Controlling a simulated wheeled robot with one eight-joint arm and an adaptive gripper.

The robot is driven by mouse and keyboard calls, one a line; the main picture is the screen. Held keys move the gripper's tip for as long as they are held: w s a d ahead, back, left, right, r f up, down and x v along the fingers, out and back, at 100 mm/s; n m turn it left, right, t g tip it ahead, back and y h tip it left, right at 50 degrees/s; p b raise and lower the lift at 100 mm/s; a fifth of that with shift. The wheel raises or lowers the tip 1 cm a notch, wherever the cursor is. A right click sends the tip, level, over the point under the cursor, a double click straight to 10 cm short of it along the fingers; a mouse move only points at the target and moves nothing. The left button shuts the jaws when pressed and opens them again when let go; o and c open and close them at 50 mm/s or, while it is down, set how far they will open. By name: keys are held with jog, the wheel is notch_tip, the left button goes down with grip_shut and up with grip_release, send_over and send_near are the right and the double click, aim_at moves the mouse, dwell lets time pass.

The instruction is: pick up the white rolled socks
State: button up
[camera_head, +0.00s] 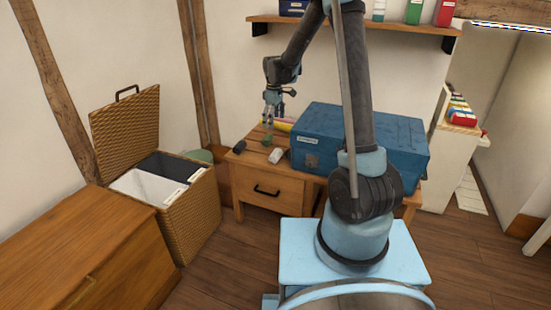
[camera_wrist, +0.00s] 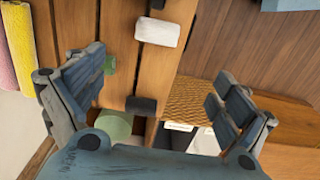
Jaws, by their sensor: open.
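The white rolled socks (camera_head: 276,156) lie near the front edge of the small wooden table (camera_head: 270,185), left of the blue box. In the wrist view the white rolled socks (camera_wrist: 158,32) are at the top middle, on the planks and beyond the space between my fingers. My gripper (camera_head: 272,120) is above the table, pointing down. It is behind the socks and slightly left of them in the head view. In the wrist view my gripper (camera_wrist: 155,88) has its fingers wide apart with nothing between them, and the socks are apart from it.
A dark roll (camera_head: 239,146) and a small green item (camera_head: 267,140) lie near the socks. Yellow and pink rolls (camera_wrist: 18,40) lie at the table's back. A large blue box (camera_head: 340,140) fills the right side. An open wicker hamper (camera_head: 195,215) stands left; a shelf (camera_head: 350,28) hangs above.

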aim_at(273, 151)
jog(key=f, duration=0.8)
jog(key=a+f, duration=0.1)
jog(key=f, duration=0.4)
jog(key=shift+w, duration=0.35)
jog(key=shift+w+d+f, duration=0.1)
jog(key=shift+f, duration=1.25)
jog(key=shift+w+f, duration=0.1)
jog(key=shift+f, duration=1.2)
jog(key=c, duration=1.1)
